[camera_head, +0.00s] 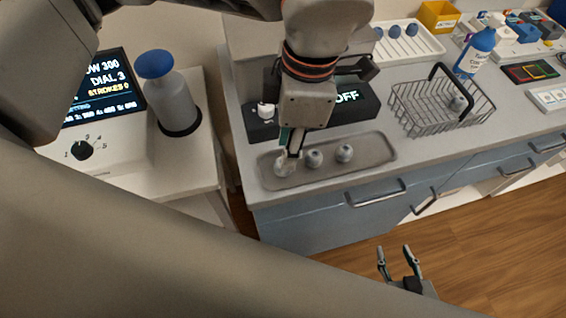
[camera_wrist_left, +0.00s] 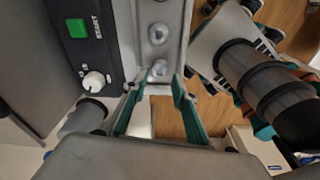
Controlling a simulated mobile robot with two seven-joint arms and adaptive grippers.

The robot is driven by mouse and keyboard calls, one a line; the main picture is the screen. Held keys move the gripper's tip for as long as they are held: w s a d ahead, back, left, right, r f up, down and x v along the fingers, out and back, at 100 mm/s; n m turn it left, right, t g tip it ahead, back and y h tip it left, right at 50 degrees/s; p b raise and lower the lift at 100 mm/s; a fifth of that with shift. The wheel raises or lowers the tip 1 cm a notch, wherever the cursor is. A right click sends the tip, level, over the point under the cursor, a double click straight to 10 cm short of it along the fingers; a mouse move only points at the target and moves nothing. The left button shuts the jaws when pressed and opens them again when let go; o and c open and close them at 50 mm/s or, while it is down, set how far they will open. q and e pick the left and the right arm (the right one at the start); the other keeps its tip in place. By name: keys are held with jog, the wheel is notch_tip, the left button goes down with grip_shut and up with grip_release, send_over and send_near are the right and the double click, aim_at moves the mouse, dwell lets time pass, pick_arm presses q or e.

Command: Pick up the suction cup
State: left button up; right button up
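Three small grey round pieces that look like suction cups lie in a row in a grey tray (camera_head: 372,160): a left one (camera_head: 283,168), a middle one (camera_head: 313,158) and a right one (camera_head: 344,153). My left gripper (camera_head: 292,152) points down over the tray's left end, just above the left cup and partly covering it. In the left wrist view my left gripper (camera_wrist_left: 158,82) has its fingers apart, with the nearest cup (camera_wrist_left: 158,69) seen between the tips. Contact cannot be told. My right gripper (camera_head: 397,252) is open and empty, low over the floor in front of the counter.
A black box (camera_head: 357,103) with an OFF display stands behind the tray; its green button (camera_wrist_left: 77,28) shows. A wire basket (camera_head: 415,117) stands right of the tray. A blue-capped bottle (camera_head: 165,93) stands on the left counter, across a gap. Floor is free in front.

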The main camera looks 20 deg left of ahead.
aim_at(281, 174)
pick_arm(q)
jog(key=f, duration=0.4)
jog(key=shift+s+a+f, duration=0.1)
jog(key=shift+a+f, duration=0.1)
jog(key=shift+a, duration=0.15)
jog(key=c, duration=0.4)
jog(key=shift+c, duration=0.2)
jog(key=shift+r, duration=0.1)
